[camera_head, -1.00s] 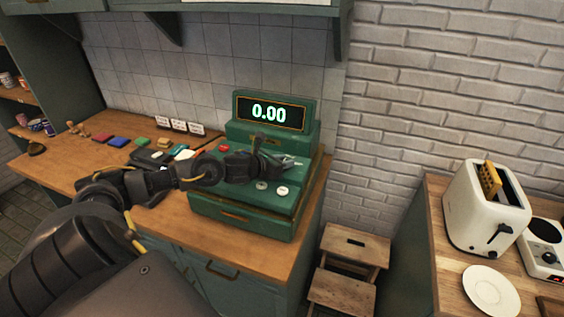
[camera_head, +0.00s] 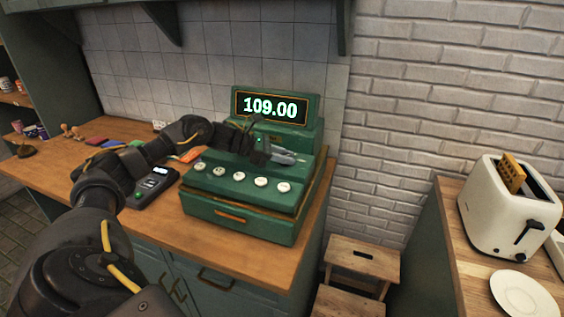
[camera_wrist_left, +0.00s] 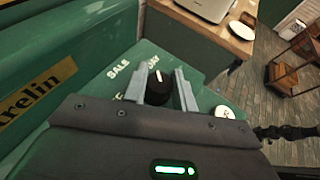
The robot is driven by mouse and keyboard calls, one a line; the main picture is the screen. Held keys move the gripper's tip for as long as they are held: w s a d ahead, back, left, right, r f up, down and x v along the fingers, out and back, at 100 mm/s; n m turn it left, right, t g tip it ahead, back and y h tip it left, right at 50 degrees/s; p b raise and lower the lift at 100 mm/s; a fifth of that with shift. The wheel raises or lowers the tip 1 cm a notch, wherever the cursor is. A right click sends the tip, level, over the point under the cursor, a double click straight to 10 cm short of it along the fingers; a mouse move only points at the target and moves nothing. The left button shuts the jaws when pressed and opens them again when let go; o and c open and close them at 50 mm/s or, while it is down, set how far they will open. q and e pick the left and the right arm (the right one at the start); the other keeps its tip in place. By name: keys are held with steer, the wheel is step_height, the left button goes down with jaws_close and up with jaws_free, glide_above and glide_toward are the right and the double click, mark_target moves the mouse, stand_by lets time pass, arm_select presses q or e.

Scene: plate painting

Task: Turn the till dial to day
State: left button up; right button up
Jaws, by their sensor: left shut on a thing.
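In the left wrist view the till dial (camera_wrist_left: 158,91) is a black knob with a white mark. The mark points toward the top of the picture, near a partly hidden label ending in "AY"; the label "SALE" (camera_wrist_left: 118,68) is to its left. My left gripper (camera_head: 290,158) is over the till's right side. In the wrist view its two grey fingers (camera_wrist_left: 163,84) are on either side of the dial, shut on it. The head view hides the dial behind the gripper.
Several round white buttons (camera_head: 231,176) line the till's front. A dark card terminal (camera_head: 152,188) is to its left. A wooden step stool (camera_head: 362,258), a toaster (camera_head: 505,215) and a white plate (camera_head: 522,296) are to the right. A dark jointed shape (camera_wrist_left: 288,131) looks like my right arm.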

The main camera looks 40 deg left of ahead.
arm_select(q)
steer(key=shift+o, duration=0.2)
steer(key=shift+m+g+h, duration=0.4)
steer(key=shift+m, duration=0.1)
steer(key=o, duration=1)
steer(key=shift+d, duration=0.1)
steer(key=shift+c, duration=0.2)
steer(key=shift+s+a+b, duration=0.15)
steer(key=shift+a+b, duration=0.15)
steer(key=b+v, duration=0.3)
steer(key=v, duration=0.5)
steer(key=shift+s+a+r, duration=0.2)
steer(key=shift+a, duration=0.05)
steer(key=shift+v, duration=0.75)
steer(key=shift+r, duration=0.1)
